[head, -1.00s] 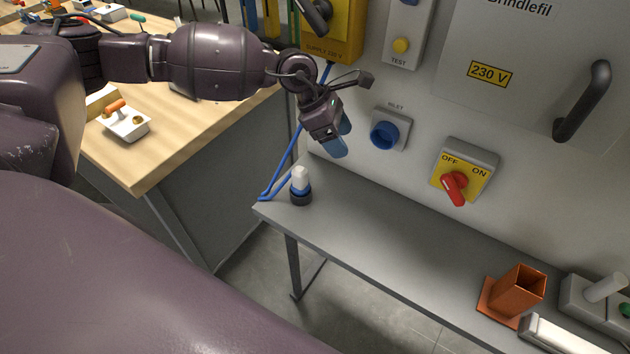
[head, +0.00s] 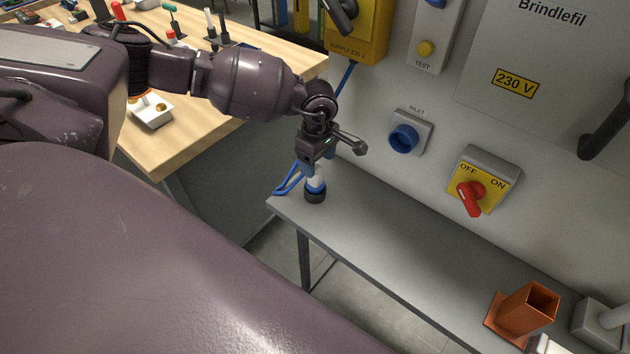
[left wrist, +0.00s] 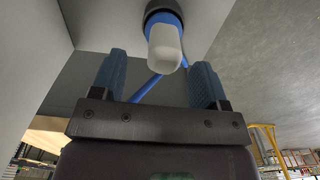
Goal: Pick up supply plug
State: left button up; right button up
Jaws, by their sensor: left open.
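The supply plug (head: 315,188) stands upright on the left end of the grey bench. It has a black base, a blue band and a white top, and a blue cable runs beside it. My left gripper (head: 322,160) is just above the plug, pointing down, and partly hides its top. In the left wrist view the gripper (left wrist: 158,82) is open, its two blue fingers apart. The white end of the plug (left wrist: 164,48) shows beyond and between the fingertips, with nothing held. My right gripper is not in view.
The grey bench (head: 400,240) is clear in its middle. An orange holder (head: 528,308) stands at its right end. On the wall are the blue inlet (head: 404,139), a red switch (head: 470,198) and a yellow supply box (head: 357,35). A wooden workbench (head: 190,125) is at left.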

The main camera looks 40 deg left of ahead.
aim_at(315, 181)
pick_arm(q)
jog(key=f, duration=0.4)
jog(key=shift+s+a+p, duration=0.15)
jog(key=shift+s+p, duration=0.1)
jog(key=shift+p, duration=0.05)
jog(key=shift+f, duration=0.6)
